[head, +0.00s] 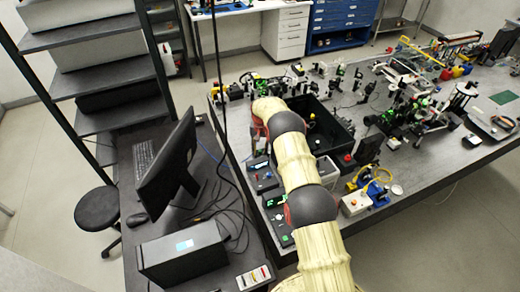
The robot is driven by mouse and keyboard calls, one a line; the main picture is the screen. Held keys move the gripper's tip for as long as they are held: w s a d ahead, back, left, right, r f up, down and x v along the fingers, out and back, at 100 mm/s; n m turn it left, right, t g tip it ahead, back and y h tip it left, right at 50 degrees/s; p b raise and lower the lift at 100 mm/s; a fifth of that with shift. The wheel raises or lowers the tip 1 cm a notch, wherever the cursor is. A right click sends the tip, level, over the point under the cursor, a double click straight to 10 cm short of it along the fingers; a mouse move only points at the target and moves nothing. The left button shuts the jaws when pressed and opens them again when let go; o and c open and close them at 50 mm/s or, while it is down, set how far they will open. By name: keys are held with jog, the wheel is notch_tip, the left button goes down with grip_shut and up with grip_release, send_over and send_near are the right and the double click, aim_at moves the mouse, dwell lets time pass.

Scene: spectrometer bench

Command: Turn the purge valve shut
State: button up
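My arm reaches away from me over the dark optical bench (455,160). Its far end bends down beside an open black box (338,128). My gripper is not visible; the arm's own links seem to hide it. I cannot pick out the purge valve with certainty. A small red knob (348,158) shows at the near right corner of the black box. A blue and yellow unit with a yellow hose (376,188) stands near the bench's front edge, right of my arm.
Many small optical mounts crowd the bench, with a dense group (412,108) right of the box. Left of my arm are control boxes (262,178), a monitor (168,172) and a computer case (182,254) on a side desk. A stool (98,208) stands on the floor.

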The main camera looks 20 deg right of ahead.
jog(key=c, duration=0.8)
grip_shut()
